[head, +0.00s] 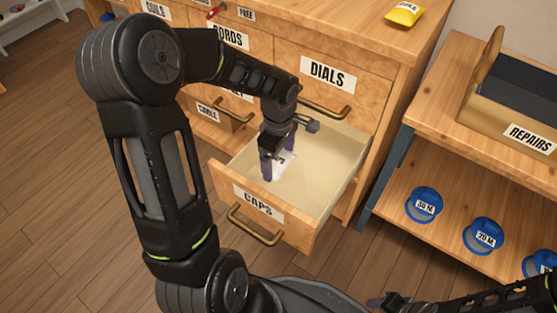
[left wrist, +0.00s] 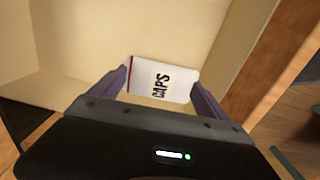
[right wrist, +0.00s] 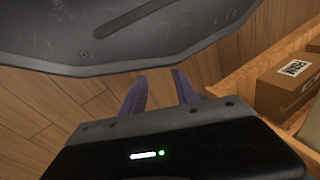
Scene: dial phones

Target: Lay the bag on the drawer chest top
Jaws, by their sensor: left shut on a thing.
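A small white bag (head: 284,162) marked CAPS is inside the pulled-out CAPS drawer (head: 317,205). It also shows in the left wrist view (left wrist: 162,82), with a red strip at one edge. My left gripper (head: 272,170) reaches down into the drawer and is shut on the bag, with a finger at each side of it. The drawer chest top (head: 330,28) is above, at the back of the head view. My right gripper (right wrist: 160,77) is empty, its fingers apart, over the floor; it shows only partly at the lower right of the head view.
A yellow packet (head: 404,12) lies on the chest top at the right; a red-handled thing (head: 214,11) is at the left. A shelf unit at right holds a REPAIRS box (head: 510,120) and blue spools (head: 424,205). The middle of the top looks clear.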

